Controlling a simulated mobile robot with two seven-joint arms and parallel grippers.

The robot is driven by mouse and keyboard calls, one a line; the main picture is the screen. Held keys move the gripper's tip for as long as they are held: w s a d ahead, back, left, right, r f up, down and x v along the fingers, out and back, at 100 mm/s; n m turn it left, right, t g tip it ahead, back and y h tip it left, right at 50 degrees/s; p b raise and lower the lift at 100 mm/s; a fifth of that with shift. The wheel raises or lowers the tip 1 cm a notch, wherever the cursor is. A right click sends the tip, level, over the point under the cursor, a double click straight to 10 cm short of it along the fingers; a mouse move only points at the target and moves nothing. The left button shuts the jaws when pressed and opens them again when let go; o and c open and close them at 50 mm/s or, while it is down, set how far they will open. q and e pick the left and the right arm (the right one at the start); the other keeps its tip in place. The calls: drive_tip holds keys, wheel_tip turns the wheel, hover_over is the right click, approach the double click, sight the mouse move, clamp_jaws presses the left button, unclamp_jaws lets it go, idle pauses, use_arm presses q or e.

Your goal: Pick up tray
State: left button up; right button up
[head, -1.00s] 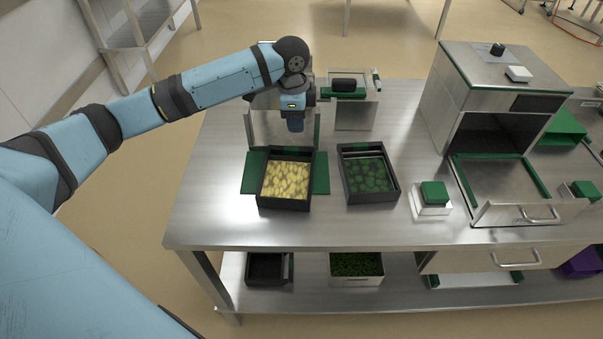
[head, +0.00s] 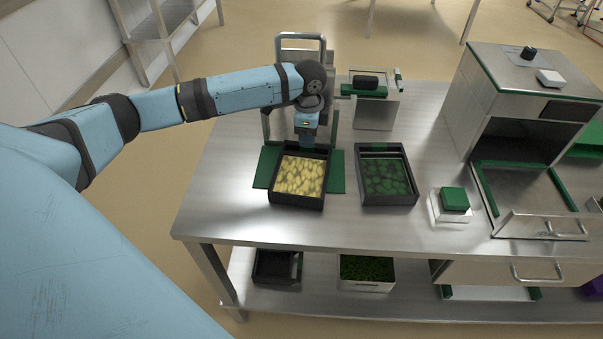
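A black tray with yellow, potato-like contents (head: 326,176) sits between green side plates on the steel table. A second black tray with dark green contents (head: 411,186) stands to its right. Which one the task means, I cannot tell. My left gripper (head: 307,144) points down at the far rim of the yellow-filled tray. Its fingers are small and partly hidden, so I cannot see whether they are open, shut or touching the rim. My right gripper is not in view.
A steel frame (head: 329,70) stands behind the yellow-filled tray. A steel sealer with an open chamber (head: 480,84) and a green button box (head: 454,199) stand at the right. Another black tray (head: 259,270) and a bin of green pieces (head: 367,287) are on the lower shelf.

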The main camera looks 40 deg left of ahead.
use_arm(q)
wheel_tip(320, 180, down, 4)
drive_tip(key=shift+s+r, duration=0.1)
drive_tip(key=shift+r, duration=0.15)
clamp_jaws()
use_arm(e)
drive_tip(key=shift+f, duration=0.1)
use_arm(q)
drive_tip(key=shift+r, duration=0.1)
drive_tip(key=shift+r+p, duration=1.7)
drive_tip(key=shift+r, duration=12.3)
drive_tip(key=d+f+n, duration=1.2)
drive_tip(key=f, duration=0.2)
drive_tip(key=s+r+p, duration=1.1)
drive_tip(key=r+p, duration=0.1)
drive_tip(key=p, duration=0.4)
drive_tip(key=shift+d+n+p, duration=0.25)
drive_tip(key=shift+n+p, duration=0.1)
drive_tip(key=shift+n, duration=0.05)
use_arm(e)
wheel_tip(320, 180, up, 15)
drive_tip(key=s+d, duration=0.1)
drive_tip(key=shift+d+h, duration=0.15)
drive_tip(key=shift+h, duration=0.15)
